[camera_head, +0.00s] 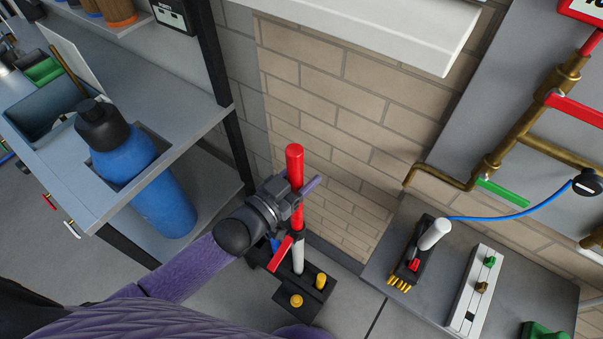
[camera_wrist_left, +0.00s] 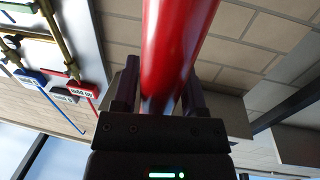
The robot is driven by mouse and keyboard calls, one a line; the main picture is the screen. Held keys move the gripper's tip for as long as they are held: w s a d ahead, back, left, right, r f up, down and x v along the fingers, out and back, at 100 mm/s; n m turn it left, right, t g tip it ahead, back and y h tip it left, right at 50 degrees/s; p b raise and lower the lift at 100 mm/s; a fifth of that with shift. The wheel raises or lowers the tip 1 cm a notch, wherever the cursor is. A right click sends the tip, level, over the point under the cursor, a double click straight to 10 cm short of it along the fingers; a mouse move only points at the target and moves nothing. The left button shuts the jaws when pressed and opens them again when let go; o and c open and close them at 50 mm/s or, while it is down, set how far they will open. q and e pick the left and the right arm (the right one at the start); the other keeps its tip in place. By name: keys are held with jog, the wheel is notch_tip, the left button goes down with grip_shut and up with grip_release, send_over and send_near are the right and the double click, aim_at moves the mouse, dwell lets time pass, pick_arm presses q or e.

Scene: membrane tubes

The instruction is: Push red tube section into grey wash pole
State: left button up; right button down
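The red tube section (camera_head: 294,165) stands near upright in the head view, by the brick wall. My left gripper (camera_head: 297,192) is around it, with red showing above and below the fingers. In the left wrist view the red tube (camera_wrist_left: 178,45) runs between the two dark fingers (camera_wrist_left: 160,100), which appear to touch its sides. The light grey wash pole (camera_head: 298,256) is directly below, roughly in line with the tube, on a black base. I cannot tell how far the tube sits in the pole. My right gripper is not in view.
A red lever (camera_head: 280,254) sticks out beside the pole. The black base (camera_head: 302,303) carries yellow knobs. A shelf (camera_head: 185,130) with a blue bottle (camera_head: 155,185) stands left. A grey bench (camera_head: 400,250) with small devices and brass pipes (camera_head: 520,130) are at the right.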

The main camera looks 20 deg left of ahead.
pick_arm(q)
jog(key=o, duration=0.3)
jog(key=p+v, duration=0.1)
jog(key=v, duration=0.9)
jog(key=shift+r, duration=0.1)
